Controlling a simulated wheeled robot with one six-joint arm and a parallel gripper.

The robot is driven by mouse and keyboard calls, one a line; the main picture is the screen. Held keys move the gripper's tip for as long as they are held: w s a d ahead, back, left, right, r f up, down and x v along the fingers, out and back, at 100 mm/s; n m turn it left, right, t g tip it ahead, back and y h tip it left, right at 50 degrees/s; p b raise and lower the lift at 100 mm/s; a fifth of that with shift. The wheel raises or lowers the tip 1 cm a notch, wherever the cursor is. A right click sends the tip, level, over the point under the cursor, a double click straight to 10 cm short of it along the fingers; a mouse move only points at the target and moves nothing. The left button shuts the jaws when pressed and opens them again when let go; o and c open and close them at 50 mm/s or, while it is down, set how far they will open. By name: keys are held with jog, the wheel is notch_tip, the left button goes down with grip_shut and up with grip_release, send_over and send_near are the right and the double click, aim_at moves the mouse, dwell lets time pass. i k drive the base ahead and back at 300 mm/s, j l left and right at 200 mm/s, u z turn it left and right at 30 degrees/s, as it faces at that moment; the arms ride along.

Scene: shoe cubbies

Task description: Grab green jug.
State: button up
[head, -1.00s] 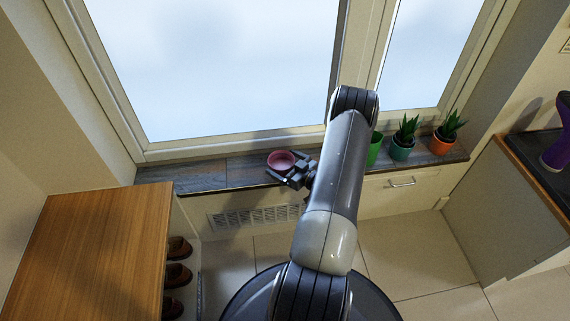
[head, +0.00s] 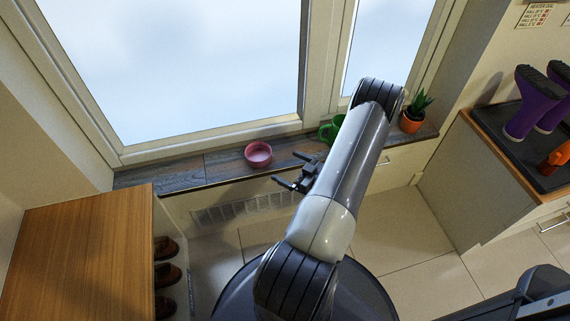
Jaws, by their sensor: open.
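The green jug (head: 326,132) stands on the windowsill under the window, partly hidden behind my arm. Its left side with what looks like a handle shows; its right side is covered. My gripper (head: 284,184) is open and empty, with its fingers pointing left. In the picture it is below and left of the jug, at the sill's front edge, apart from the jug.
A pink bowl (head: 258,154) sits on the sill (head: 222,168) left of the jug. A plant in an orange pot (head: 411,122) stands at the sill's right. A wooden-topped shoe cubby (head: 75,240) is at left.

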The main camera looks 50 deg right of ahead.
aim_at(338, 119)
jog(key=z, duration=1.9)
